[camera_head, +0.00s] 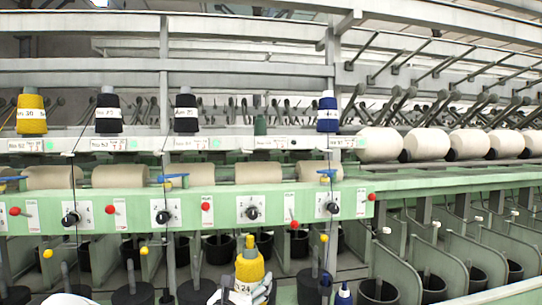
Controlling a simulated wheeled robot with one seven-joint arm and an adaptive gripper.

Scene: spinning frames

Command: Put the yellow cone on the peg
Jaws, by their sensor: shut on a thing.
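A yellow cone (250,266) with a white label stands upright at the bottom middle of the head view. My gripper (262,294) is shut on its lower part, and the picture's bottom edge cuts off most of the gripper. Another yellow cone (31,114) sits on the upper rail at the far left. A small dark green holder (261,125) stands bare on that rail, between a black cone (186,110) and a blue cone (327,112). Which peg the task means, I cannot tell. Grey pegs (131,272) also rise from dark round bases low down, below the held cone's top.
A green machine beam (225,203) with knobs and red levers crosses the middle. Cream yarn rolls (381,143) lie along the right. Another black cone (108,112) is on the upper rail. A blue-topped bottle-like thing (344,292) is right of the held cone.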

